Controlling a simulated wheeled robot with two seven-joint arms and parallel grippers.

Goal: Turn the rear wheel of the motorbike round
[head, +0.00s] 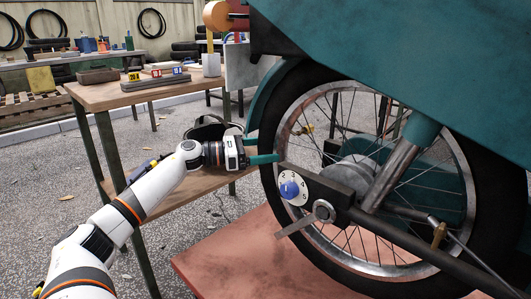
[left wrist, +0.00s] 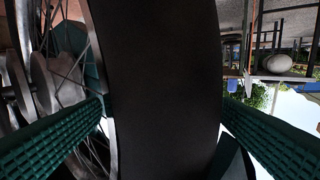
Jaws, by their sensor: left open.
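The rear wheel has a black tyre (head: 273,190), a metal rim and spokes; it stands upright under the teal motorbike body (head: 400,50). In the left wrist view the tyre (left wrist: 165,60) fills the space between the fingers, one on the spoke side and one on the outer side. I cannot tell whether either finger touches it. My right gripper is out of view.
A wooden workbench (head: 110,97) with small boxes and a lower shelf stands left of the wheel, behind my left arm. A reddish platform (head: 225,262) lies under the wheel. Open gravelly ground (head: 50,170) is at the left.

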